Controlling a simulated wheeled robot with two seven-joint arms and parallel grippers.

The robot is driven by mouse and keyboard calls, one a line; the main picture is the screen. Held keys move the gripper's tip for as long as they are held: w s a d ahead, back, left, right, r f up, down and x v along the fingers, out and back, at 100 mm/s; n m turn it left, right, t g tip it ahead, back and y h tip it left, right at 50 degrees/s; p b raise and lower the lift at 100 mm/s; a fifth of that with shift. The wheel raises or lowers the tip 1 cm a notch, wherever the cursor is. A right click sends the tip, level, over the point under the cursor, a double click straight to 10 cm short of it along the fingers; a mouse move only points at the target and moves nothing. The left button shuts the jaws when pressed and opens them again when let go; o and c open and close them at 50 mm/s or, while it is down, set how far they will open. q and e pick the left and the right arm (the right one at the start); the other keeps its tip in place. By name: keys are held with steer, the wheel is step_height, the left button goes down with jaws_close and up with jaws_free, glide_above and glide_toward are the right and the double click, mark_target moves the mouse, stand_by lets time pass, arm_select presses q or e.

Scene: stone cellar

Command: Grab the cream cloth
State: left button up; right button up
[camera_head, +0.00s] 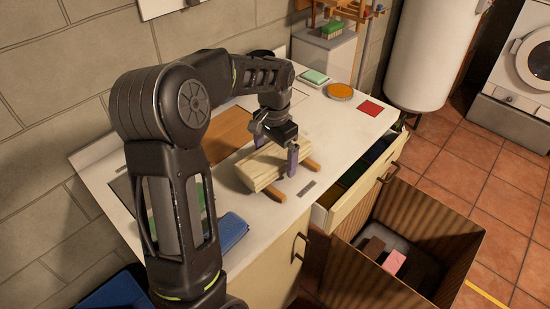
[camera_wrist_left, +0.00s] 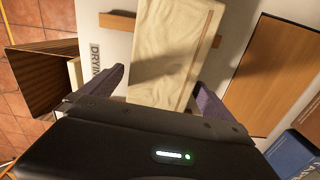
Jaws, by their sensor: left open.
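The cream cloth (camera_head: 255,172) is a folded, thick rectangle lying across two wooden bars (camera_head: 268,193) on the white counter. In the left wrist view the cloth (camera_wrist_left: 172,40) runs up from between my fingers, with a shadow across it. My left gripper (camera_head: 277,152) is just over the cloth, open, with a purple finger on each side of it. In the wrist view the open fingers (camera_wrist_left: 160,90) flank the cloth's near end. I cannot tell whether they touch it. My right gripper is not in view.
A brown board (camera_head: 225,132) lies behind the cloth, and a blue folded item (camera_head: 231,232) lies at the front left. An orange disc (camera_head: 340,91), a red square (camera_head: 371,108) and a green sponge (camera_head: 313,76) are at the back right. An open drawer (camera_head: 345,207) juts from the counter's front.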

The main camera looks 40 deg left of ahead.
mark_target(275, 153)
arm_select(q)
steer(key=shift+c, duration=0.2)
steer(key=c, duration=1.7)
step_height(275, 153, up, 10)
steer(key=shift+r, duration=0.1)
stand_by(0.4)
